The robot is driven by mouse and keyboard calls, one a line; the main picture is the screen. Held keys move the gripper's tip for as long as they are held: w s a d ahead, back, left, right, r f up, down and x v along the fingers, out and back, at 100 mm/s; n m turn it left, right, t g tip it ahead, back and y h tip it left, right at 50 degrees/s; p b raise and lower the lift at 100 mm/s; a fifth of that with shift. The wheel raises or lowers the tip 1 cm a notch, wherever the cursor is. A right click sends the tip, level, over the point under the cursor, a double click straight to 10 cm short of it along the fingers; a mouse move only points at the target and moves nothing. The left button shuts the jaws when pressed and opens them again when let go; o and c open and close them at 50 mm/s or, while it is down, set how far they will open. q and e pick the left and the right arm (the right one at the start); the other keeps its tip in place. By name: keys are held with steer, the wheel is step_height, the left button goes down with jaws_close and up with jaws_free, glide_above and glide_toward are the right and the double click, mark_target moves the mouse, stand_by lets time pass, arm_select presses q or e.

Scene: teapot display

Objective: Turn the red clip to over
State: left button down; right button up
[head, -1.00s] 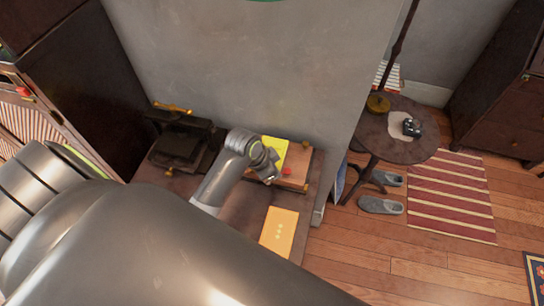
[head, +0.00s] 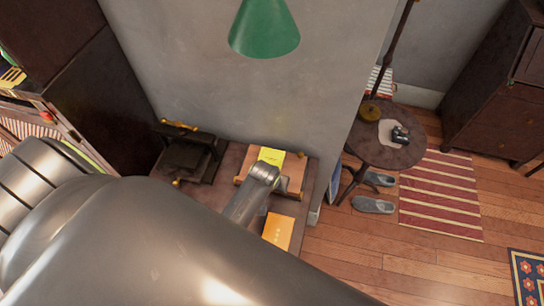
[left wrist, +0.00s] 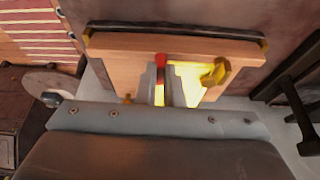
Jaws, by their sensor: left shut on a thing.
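The red clip (left wrist: 160,60) shows in the left wrist view on a wooden board (left wrist: 120,60), beside a yellow sheet (left wrist: 188,80). My left gripper (left wrist: 160,78) is shut on the clip, with one finger on each side of it. In the head view the left arm reaches down over the board (head: 291,172) and its yellow sheet (head: 270,155). The arm's end hides the clip and the fingertips there. My right gripper is not in view.
An orange booklet (head: 278,230) lies on the desk in front of the board. A dark device (head: 187,155) stands left of it. A brass piece (left wrist: 215,73) sits at the board's edge. A green lampshade (head: 264,28) hangs above. A round table (head: 385,152) stands at right.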

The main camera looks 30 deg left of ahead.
arm_select(q)
steer(key=shift+n, duration=0.4)
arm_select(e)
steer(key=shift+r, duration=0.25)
arm_select(q)
steer(key=c, duration=1.6)
jaws_free()
steer(key=shift+o, duration=0.2)
steer(key=shift+r, duration=0.1)
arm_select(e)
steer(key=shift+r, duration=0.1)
